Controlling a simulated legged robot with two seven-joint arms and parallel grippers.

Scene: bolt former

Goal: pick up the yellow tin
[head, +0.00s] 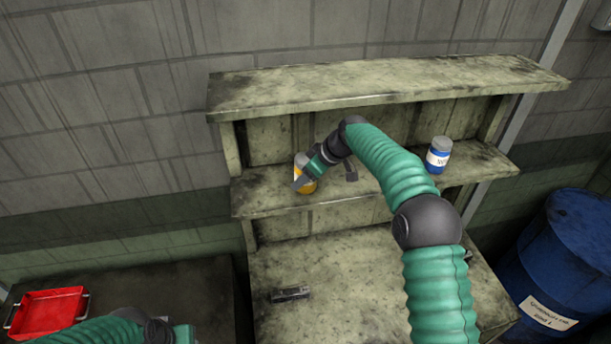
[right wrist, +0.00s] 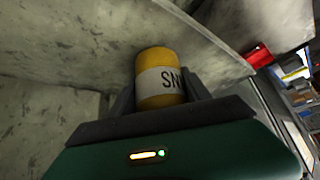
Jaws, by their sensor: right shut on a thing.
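The yellow tin (head: 300,171) stands on the lower shelf (head: 265,205) of the wall rack in the head view, partly hidden by my right gripper (head: 304,182). In the right wrist view the yellow tin (right wrist: 158,62) shows a white label with dark letters. It sits between the two fingers of my right gripper (right wrist: 158,92), which is shut on it. In the head view only part of my left arm shows at the bottom left; its fingertips are out of the picture.
A blue tin (head: 438,158) with a white label stands on the same shelf to the right. The upper shelf board (head: 380,85) overhangs. A small dark metal piece (head: 290,294) lies on the bench. A red tray (head: 47,311) is at left, a blue drum (head: 565,265) at right.

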